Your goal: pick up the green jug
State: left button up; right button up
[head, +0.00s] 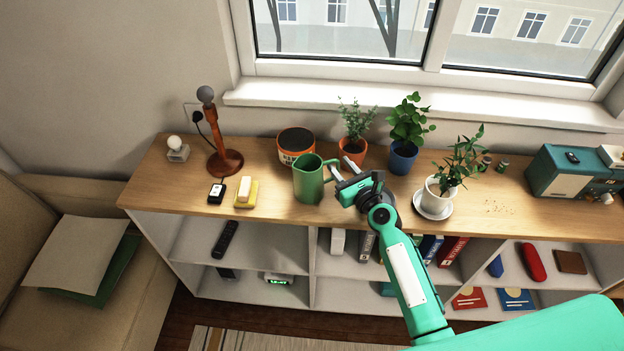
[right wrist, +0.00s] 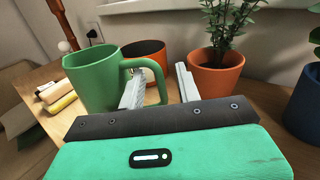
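The green jug (head: 308,180) stands upright on the wooden shelf top, with its handle toward the right. It also shows in the right wrist view (right wrist: 93,80), with the handle on its right side. My right gripper (head: 341,166) is open, just right of the jug at the handle. In the right wrist view its two fingers (right wrist: 160,70) are apart, and the handle's outer part appears between them. The left finger overlaps the handle loop in the picture; I cannot tell whether it touches. My left gripper is not in view.
An orange-banded pot (head: 295,143) stands behind the jug. A small potted plant (head: 353,150) and a blue-potted plant (head: 403,158) stand behind the gripper. A white-potted plant (head: 438,197) is to the right.

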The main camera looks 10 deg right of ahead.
jog(key=shift+w, duration=0.2)
grip_shut()
jog(key=shift+r, duration=0.1)
jog(key=shift+r, duration=0.15)
